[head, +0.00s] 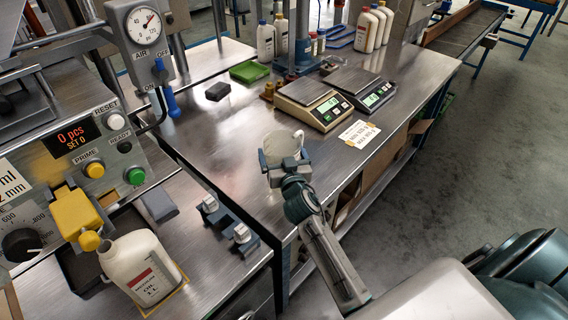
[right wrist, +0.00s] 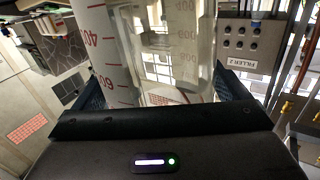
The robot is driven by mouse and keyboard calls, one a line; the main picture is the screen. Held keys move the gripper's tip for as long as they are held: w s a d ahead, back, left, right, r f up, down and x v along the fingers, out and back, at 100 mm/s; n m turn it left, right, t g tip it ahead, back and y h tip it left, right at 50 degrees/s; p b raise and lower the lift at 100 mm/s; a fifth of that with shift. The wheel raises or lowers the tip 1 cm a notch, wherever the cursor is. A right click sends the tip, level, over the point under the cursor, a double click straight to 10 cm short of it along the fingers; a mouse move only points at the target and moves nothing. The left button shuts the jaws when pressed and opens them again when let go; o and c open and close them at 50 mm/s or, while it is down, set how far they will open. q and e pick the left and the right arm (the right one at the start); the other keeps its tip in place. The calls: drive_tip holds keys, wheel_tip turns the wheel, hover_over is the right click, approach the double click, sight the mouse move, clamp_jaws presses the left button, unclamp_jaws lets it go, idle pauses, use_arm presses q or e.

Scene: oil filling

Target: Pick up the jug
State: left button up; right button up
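The jug (head: 283,147) is a pale, clear vessel near the front edge of the steel table in the head view. It also fills the middle of the right wrist view (right wrist: 140,60), where red scale marks show on its wall. My right gripper (head: 284,162) has one finger on each side of the jug, and both fingers appear to touch its wall. The jug's base is hidden behind the gripper, so I cannot tell whether it rests on the table. My left gripper is not in view.
Two scales (head: 313,101) (head: 362,89) stand behind the jug with a label card (head: 359,134) nearby. A white oil bottle (head: 139,268) stands under the yellow nozzle at lower left. A green block (head: 249,72) and a black block (head: 217,91) lie further back. Table to the jug's left is clear.

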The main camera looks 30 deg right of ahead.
drive_tip(key=shift+c, duration=1.3)
drive_tip(key=shift+r, duration=0.5)
drive_tip(key=s+a+r+b, duration=0.1)
drive_tip(key=s+r, duration=0.1)
drive_tip(key=s, duration=0.6)
drive_tip(key=s+a+r+b, duration=0.2)
drive_tip(key=s, duration=0.5)
drive_tip(key=shift+s+a, duration=0.25)
drive_tip(key=shift+s, duration=0.1)
drive_tip(key=shift+f, duration=0.15)
